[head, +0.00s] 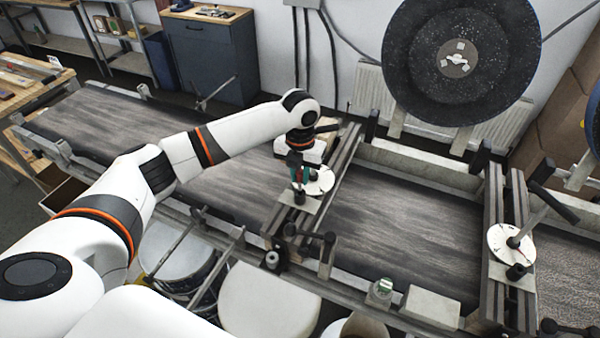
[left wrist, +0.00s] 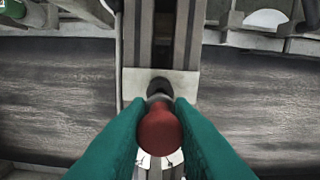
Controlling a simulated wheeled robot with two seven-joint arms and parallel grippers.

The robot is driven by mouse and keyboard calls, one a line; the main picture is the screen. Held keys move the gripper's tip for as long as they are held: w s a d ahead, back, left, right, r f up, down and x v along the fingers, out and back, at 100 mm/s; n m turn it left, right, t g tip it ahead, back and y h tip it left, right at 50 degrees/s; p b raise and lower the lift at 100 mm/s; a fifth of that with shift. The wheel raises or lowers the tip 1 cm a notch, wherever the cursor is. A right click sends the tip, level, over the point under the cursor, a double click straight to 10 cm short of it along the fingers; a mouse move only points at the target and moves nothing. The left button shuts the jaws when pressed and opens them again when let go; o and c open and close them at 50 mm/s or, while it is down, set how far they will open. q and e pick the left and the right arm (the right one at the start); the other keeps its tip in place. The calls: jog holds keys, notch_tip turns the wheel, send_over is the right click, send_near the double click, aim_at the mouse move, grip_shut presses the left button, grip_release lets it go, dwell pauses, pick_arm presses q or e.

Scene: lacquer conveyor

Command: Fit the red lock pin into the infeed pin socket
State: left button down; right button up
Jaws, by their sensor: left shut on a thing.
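The red lock pin (left wrist: 160,130) sits between the green fingers of my left gripper (left wrist: 160,140) in the left wrist view. Its rounded red head faces the camera, and its grey shank points at a dark round socket (left wrist: 158,84) on a pale plate (left wrist: 187,84). The shank end overlaps the socket in this view; I cannot tell whether it has entered. In the head view my left gripper (head: 299,172) is shut, just above the black socket (head: 299,197) on the left cross rail. The pin is mostly hidden there by the fingers. My right gripper is out of view.
A white round dial (head: 321,181) is beside the left socket. A second rail at right carries another dial (head: 499,246) and black socket (head: 516,271). The dark conveyor belt (head: 390,225) between the rails is clear. A large black disc (head: 420,60) stands behind.

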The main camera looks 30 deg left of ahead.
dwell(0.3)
pick_arm(q)
jog(key=shift+f, duration=0.8)
jog(key=shift+f+b, duration=0.7)
jog(key=shift+f, duration=0.45)
jog(key=c, duration=1.2)
grip_release()
notch_tip(320, 180, up, 11)
jog(key=b, duration=0.3)
jog(key=shift+r, duration=0.55)
